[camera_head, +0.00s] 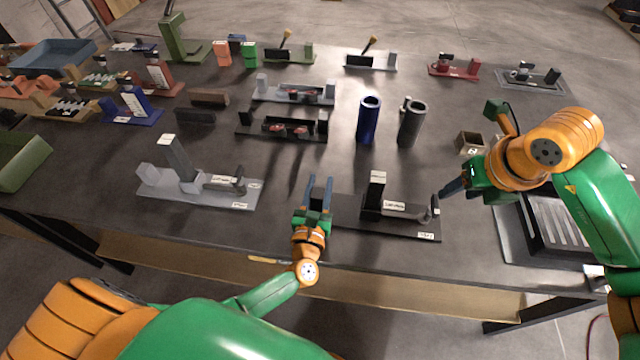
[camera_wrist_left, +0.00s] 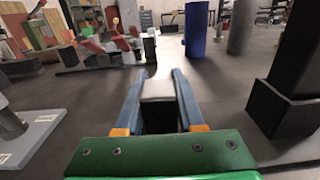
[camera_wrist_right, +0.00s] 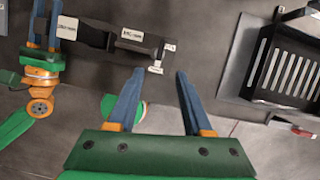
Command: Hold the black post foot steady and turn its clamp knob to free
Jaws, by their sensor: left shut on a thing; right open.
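The black post foot (camera_head: 345,222) lies near the table's front edge, with a pale-topped upright post (camera_head: 376,190) and a white label. My left gripper (camera_head: 319,185) is shut on the block at the foot's left end; the left wrist view shows that block (camera_wrist_left: 158,90) between the fingers, pale on top and dark in front. The clamp knob (camera_head: 428,214) is at the foot's right end; it also shows in the right wrist view (camera_wrist_right: 160,56). My right gripper (camera_head: 446,190) is open and empty, its fingertips apart from the knob, which appears just beyond the gap between them.
A similar silver post foot (camera_head: 210,198) stands to the left. Blue (camera_head: 368,122) and dark grey (camera_head: 411,125) cylinders stand behind. A slotted dark tray (camera_head: 545,215) lies at the right, beyond the right gripper. Several small fixtures fill the table's back and left.

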